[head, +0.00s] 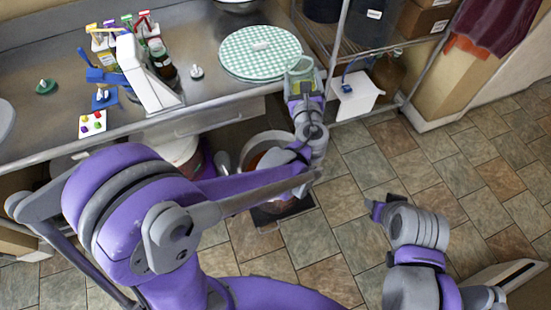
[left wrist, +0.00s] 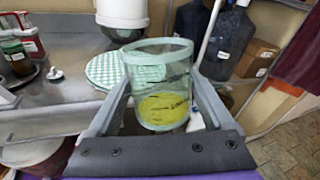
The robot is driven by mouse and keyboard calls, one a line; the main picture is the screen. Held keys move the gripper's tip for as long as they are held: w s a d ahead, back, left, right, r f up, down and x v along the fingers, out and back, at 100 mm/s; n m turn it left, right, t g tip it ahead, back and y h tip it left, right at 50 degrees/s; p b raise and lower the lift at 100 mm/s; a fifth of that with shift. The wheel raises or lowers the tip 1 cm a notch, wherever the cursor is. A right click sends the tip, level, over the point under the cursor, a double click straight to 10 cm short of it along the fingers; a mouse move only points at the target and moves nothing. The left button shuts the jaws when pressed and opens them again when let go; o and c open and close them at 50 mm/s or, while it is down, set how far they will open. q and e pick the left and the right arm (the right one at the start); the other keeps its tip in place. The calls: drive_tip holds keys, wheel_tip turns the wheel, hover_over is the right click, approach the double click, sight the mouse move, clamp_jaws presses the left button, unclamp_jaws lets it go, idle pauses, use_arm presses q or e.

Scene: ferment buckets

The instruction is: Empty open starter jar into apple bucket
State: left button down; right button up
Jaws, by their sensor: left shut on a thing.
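The open starter jar is clear with a pale green rim (head: 299,66), and shows large in the left wrist view (left wrist: 158,85) with yellow stuff at its bottom. My left gripper (head: 303,88) is shut on the jar and holds it roughly upright, off the counter, near the counter's front edge. A pale open bucket (head: 249,150) with brownish contents stands low, below and left of the jar; my left arm partly covers it. Another white bucket (head: 183,152) stands partly under the counter. I cannot tell which is the apple bucket. My right gripper (head: 376,209) is empty over the floor.
The steel counter (head: 210,98) holds a checked green cloth round (head: 258,50), bottles, a white stand and small tools. A wire shelf with dark jugs (head: 369,22) and cardboard boxes is at the back right. The tiled floor (head: 450,165) at right is clear.

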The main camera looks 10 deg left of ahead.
use_arm(q)
drive_tip(key=shift+s+d+r+m+t, duration=0.2)
drive_tip(key=shift+s+m, duration=0.1)
drive_tip(key=shift+s, duration=0.45)
drive_tip(key=shift+s+d+r+m+t, duration=0.15)
drive_tip(key=shift+s+m, duration=0.15)
drive_tip(key=shift+s, duration=0.45)
drive_tip(key=shift+s+d+r+m+t+y+b, duration=0.2)
drive_tip(key=shift+s+m+b, duration=0.1)
drive_tip(key=shift+s, duration=0.3)
drive_tip(key=shift+s+d+r+m+t+y+b, duration=0.1)
drive_tip(key=shift+s+r+m+b, duration=0.15)
drive_tip(key=shift+s, duration=0.3)
